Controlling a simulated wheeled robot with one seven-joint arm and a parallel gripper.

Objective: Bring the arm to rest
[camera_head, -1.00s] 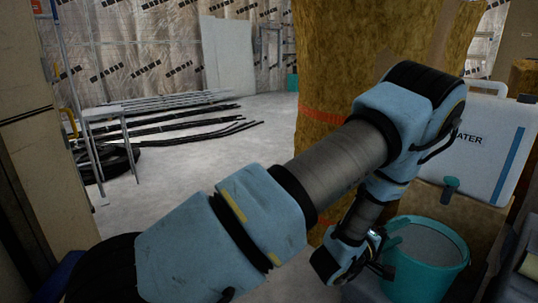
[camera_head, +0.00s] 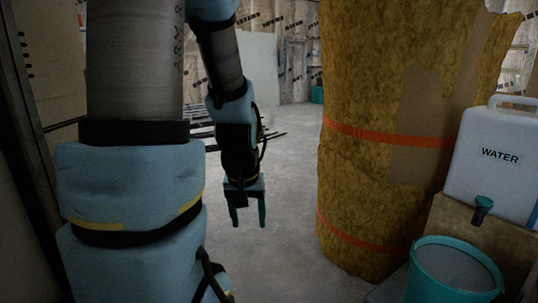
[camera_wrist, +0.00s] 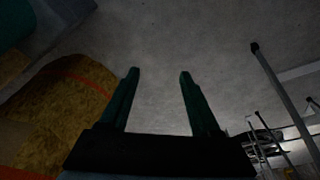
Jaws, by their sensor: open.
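My gripper (camera_head: 248,222) hangs from my folded arm and points down over the bare floor, left of the insulation roll. Its two dark green fingers are apart with nothing between them. The wrist view shows my gripper (camera_wrist: 158,75) too, with its fingers spread and only grey floor between and beyond them. My arm stands in the left part of the head view and hides some of the room behind it.
A tall insulation roll (camera_head: 385,200) with orange straps stands right of my gripper; it also shows in the wrist view (camera_wrist: 70,90). A water container (camera_head: 497,160) sits on a cardboard box (camera_head: 480,240) by a teal bucket (camera_head: 455,270). Open floor (camera_head: 290,170) lies ahead.

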